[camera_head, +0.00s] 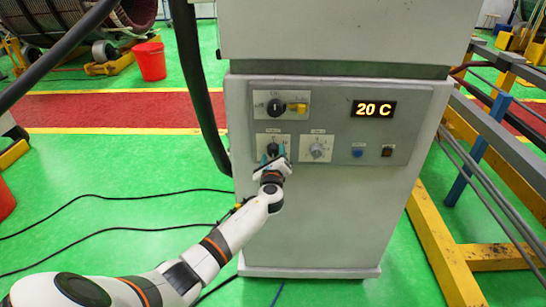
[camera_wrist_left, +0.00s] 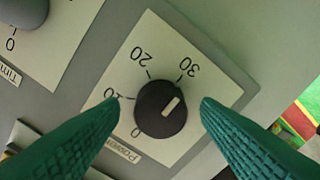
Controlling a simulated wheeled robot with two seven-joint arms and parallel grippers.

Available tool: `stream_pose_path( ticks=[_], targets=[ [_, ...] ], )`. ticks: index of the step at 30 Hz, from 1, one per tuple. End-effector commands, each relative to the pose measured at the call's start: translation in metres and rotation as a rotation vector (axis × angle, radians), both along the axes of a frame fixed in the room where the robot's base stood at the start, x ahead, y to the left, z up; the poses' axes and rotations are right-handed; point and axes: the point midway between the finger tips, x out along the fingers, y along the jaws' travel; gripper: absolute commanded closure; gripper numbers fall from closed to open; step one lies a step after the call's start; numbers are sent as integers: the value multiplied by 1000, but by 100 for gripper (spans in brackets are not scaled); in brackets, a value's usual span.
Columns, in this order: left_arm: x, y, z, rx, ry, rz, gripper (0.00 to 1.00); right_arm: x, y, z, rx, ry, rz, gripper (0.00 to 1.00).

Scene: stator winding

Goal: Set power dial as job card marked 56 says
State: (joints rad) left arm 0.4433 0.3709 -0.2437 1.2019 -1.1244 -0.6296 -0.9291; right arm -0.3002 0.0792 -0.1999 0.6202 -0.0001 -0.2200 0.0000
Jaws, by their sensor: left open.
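The power dial (camera_wrist_left: 160,109) is a black round knob with a white pointer bar on a white plate marked 0, 10, 20 and 30, labelled "Power". In the wrist view its bar points roughly toward the 30 mark. My left gripper (camera_wrist_left: 160,108) is open, its two green fingers on either side of the knob; whether they touch it I cannot tell. In the head view my left gripper (camera_head: 272,157) is at the panel and partly covers the dial (camera_head: 272,148). No job card shows, and my right gripper is out of view.
The grey cabinet (camera_head: 320,220) carries a display (camera_head: 373,109) reading 20 C, a grey timer knob (camera_head: 317,150) to the right, a switch plate (camera_head: 281,105) above, and blue (camera_head: 357,153) and dark (camera_head: 387,152) buttons. A yellow frame (camera_head: 440,245) stands at right. Cables lie on the floor.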

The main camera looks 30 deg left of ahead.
Motion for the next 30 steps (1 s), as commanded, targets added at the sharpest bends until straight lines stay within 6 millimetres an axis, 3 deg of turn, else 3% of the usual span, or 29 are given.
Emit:
stream_pose_path(
  ticks=[5, 21, 30],
  targets=[
    [-9, -6, -1, -1, 2, -3, 43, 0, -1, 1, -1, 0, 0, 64],
    [-93, -58, -2, 0, 0, -1, 43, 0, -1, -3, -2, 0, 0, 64],
    [-102, -63, -1, 1, 1, 0, 43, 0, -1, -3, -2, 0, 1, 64]
  ],
)
